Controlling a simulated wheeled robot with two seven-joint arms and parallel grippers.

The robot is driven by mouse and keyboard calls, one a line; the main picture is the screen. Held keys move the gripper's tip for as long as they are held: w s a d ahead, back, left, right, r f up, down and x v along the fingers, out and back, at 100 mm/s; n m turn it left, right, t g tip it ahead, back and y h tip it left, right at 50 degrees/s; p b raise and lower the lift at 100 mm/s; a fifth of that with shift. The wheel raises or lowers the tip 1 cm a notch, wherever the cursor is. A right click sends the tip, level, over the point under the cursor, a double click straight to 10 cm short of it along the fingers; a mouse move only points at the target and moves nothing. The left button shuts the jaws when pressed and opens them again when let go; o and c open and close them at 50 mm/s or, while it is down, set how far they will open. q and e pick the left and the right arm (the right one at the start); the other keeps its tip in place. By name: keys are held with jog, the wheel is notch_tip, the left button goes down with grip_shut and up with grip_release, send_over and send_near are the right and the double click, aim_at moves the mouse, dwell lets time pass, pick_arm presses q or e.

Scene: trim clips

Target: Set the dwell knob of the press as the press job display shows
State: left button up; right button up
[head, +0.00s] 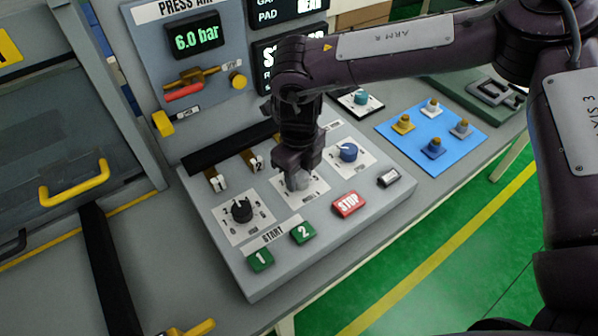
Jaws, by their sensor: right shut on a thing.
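The press control panel (330,228) carries three knobs in a row. A black knob (242,211) is on the left and a blue knob (347,153) on the right, each on a white dial plate. My right gripper (297,177) reaches down from above and is shut on the pale grey middle knob (300,182), which it mostly covers. The knob labels are too small to read, so I cannot tell which one is dwell. A dark display (266,72) with white text is behind my right arm and largely hidden. My left gripper is not in view.
Green buttons 1 (261,260) and 2 (303,233) and a red STOP button (348,203) sit along the panel's front. A gauge (196,38) reads 6.0 bar. A blue mat (430,130) with several clips lies to the right.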

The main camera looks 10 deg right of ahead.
jog(key=m, duration=0.6)
jog(key=shift+d, duration=0.1)
jog(key=m+p, duration=0.1)
jog(key=m, duration=0.2)
jog(key=shift+r+m, duration=0.1)
jog(key=shift+m, duration=0.3)
jog(key=shift+m+p, duration=0.4)
jog(key=shift+m, duration=0.5)
jog(key=m+p, duration=0.2)
jog(key=m, duration=0.1)
jog(key=shift+r+m+p, duration=0.15)
jog(key=shift+m+p, duration=0.15)
jog(key=shift+p, duration=0.05)
jog(key=shift+m+p, duration=1.4)
jog(key=shift+m, duration=0.7)
jog(key=shift+f, duration=0.2)
jog(key=o, duration=1)
